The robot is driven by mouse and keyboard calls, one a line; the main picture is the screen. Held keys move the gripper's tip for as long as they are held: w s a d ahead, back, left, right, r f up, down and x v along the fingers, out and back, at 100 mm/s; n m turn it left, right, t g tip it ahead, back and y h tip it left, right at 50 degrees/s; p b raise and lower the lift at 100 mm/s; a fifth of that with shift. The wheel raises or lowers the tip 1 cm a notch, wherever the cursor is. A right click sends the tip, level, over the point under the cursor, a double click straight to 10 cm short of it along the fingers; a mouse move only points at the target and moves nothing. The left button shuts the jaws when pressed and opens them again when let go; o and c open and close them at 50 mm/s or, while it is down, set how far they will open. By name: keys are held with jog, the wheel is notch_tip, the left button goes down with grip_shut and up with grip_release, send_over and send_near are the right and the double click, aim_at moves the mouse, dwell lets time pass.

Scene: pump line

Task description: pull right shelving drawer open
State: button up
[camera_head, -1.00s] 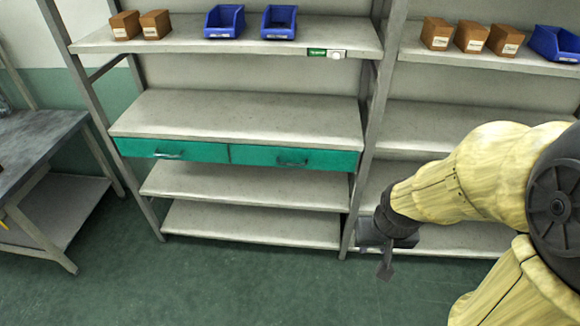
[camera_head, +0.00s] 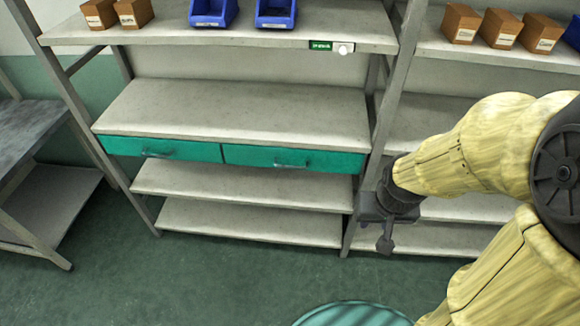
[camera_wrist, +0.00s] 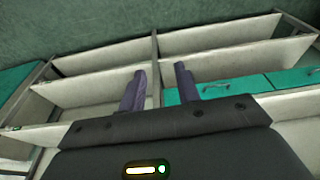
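In the wrist view, a green drawer front with a handle (camera_wrist: 217,87) shows just right of the fingers. My gripper (camera_head: 385,236) hangs in front of the upright right of the drawers, apart from the handle. In the wrist view its two fingers (camera_wrist: 157,88) stand apart with nothing between them.
The shelving upright (camera_head: 388,120) stands between the drawer unit and the right shelves. Blue bins (camera_head: 275,12) and brown boxes (camera_head: 132,12) sit on the upper shelf. A grey table (camera_head: 35,135) is at left.

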jog(key=shift+s, duration=0.1)
jog(key=w+a+f+m+t+y+b, duration=0.1)
jog(key=w+a+f+m+t+b, duration=0.15)
jog(key=w+f+b, duration=0.55)
jog(key=w+a+f+m+t+y+b, duration=0.1)
jog(key=w+a+f+m+t+b, duration=0.2)
jog(key=w+f+b, duration=0.45)
jog(key=w+a+f+m+t+y+b, duration=0.2)
jog(key=a+f+m+t+b, duration=0.1)
jog(key=f+b, duration=0.4)
jog(key=w+a+f+m+t+y+b, duration=0.3)
jog(key=a+f+t+b, duration=0.3)
jog(key=b, duration=0.5)
jog(key=shift+w+a+f+m+t, duration=0.25)
jog(key=shift+f+m+t, duration=0.4)
jog(key=shift+m+t, duration=0.1)
jog(key=b+x, duration=0.1)
jog(key=x, duration=1.6)
jog(key=shift+w, duration=0.2)
